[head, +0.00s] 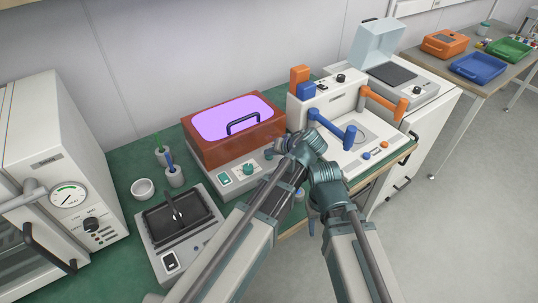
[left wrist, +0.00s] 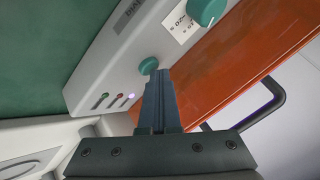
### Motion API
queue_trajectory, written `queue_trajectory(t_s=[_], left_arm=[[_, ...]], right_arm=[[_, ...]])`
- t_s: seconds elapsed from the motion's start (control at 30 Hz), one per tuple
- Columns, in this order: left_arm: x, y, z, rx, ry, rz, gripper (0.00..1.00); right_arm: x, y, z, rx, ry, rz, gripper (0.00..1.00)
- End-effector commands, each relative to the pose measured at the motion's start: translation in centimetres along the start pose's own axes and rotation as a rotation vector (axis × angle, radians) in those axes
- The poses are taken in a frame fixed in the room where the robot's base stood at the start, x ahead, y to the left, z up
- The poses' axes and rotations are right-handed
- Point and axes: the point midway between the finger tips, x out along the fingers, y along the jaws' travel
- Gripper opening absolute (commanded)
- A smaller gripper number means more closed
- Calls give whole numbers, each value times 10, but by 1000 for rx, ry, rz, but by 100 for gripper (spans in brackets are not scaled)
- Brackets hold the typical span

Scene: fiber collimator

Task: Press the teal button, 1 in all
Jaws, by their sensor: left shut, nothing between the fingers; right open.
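The teal button (left wrist: 148,66) is a small round cap on the pale grey front panel of the orange-brown box unit, seen in the left wrist view. A larger teal knob (left wrist: 207,10) is on the same panel; it also shows in the head view (head: 247,169). My left gripper (left wrist: 160,73) is shut and empty, its tips right beside the teal button. I cannot tell whether they touch it. In the head view my left gripper (head: 272,154) is at the panel's right end and hides that part. My right gripper (head: 307,210) is open and empty near the bench's front edge.
The box (head: 232,147) has a lit purple window and black handle. A tray unit (head: 176,228) stands front left, and a white machine with blue and orange levers (head: 345,125) stands to the right. Small indicator lights (left wrist: 117,99) sit beside the button.

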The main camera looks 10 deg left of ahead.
Motion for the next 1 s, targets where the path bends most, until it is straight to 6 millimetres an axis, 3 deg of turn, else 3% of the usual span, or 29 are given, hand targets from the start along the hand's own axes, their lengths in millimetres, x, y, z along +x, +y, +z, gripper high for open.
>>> queue_trajectory(t_s=[1.0], left_arm=[[-20,-14,-14,0,0,0,0]], right_arm=[[-28,3,2,0,0,0,50]])
